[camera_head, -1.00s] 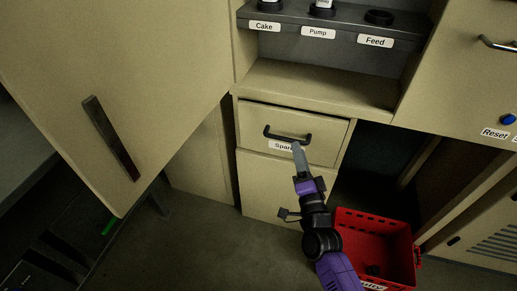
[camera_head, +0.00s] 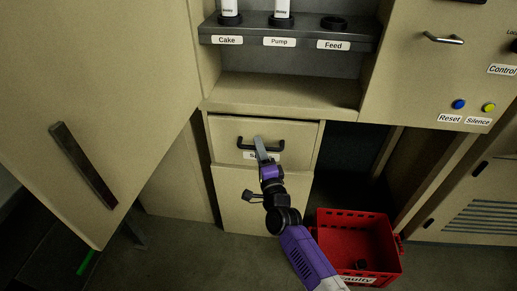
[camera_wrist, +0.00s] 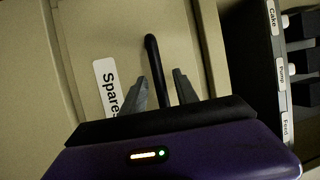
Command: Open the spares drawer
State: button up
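The spares drawer (camera_head: 225,133) is a beige front under the shelf, with a dark gap along its top edge. It looks shut or nearly so. Its black bar handle (camera_head: 277,149) sits above a white label, partly hidden by my gripper (camera_head: 259,147). In the wrist view, the handle (camera_wrist: 151,47) runs between the two grey fingers of my gripper (camera_wrist: 160,78), with space visible on both sides. The fingers are apart, not closed on it. The "Spares" label (camera_wrist: 106,86) lies left of the fingers.
Above is a dark rack (camera_head: 300,36) labelled Cake, Pump and Feed. A red crate (camera_head: 355,220) stands on the floor at lower right. A large beige panel with a dark handle (camera_head: 84,166) fills the left. Floor (camera_head: 180,245) shows in front of the cabinet.

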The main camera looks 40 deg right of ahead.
jog(key=shift+w+d, duration=0.1)
jog(key=shift+w, duration=0.1)
jog(key=shift+c, duration=0.3)
grip_shut()
dwell(1.1)
